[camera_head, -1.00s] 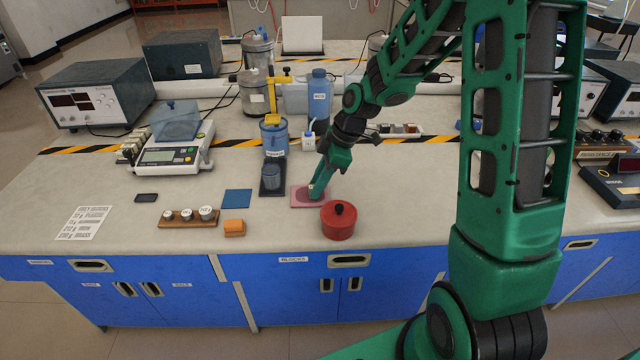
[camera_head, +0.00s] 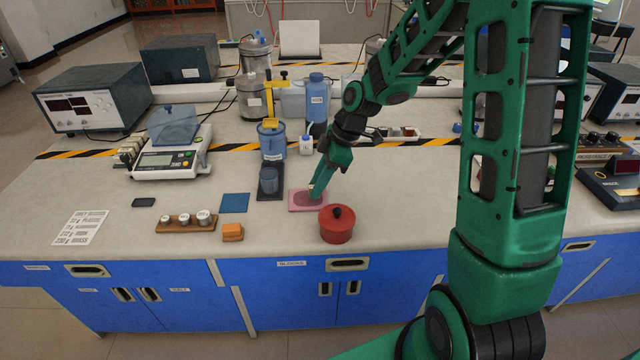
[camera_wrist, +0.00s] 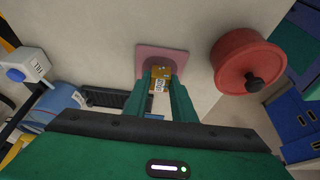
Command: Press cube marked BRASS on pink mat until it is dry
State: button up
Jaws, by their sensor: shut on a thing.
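The pink mat (camera_head: 299,206) lies flat on the bench, with a darker patch around my gripper's tips. It also shows in the wrist view (camera_wrist: 149,51). My gripper (camera_head: 316,194) points down over the mat. In the wrist view its two green fingers (camera_wrist: 160,84) are shut on a small brass-coloured cube (camera_wrist: 161,72) with a white label. The label's lettering is too small to read surely. The cube is at the mat, but whether it touches the mat cannot be told. In the head view the fingers mostly hide the cube.
A red lidded pot (camera_head: 337,226) stands just right of the mat's front.

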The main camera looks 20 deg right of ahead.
jog(key=shift+f, duration=0.7)
dwell(1.2)
jog(key=shift+a+r, duration=0.1)
jog(key=shift+r, duration=0.05)
jog(key=shift+w+a+r, duration=0.1)
jog(key=shift+a+r, duration=0.1)
jog(key=shift+r, duration=0.4)
jog(key=shift+f, duration=0.75)
dwell(1.6)
jog(key=shift+r, duration=0.1)
jog(key=shift+d+r, duration=0.3)
jog(key=shift+r, duration=0.35)
jog(key=shift+r, duration=2.5)
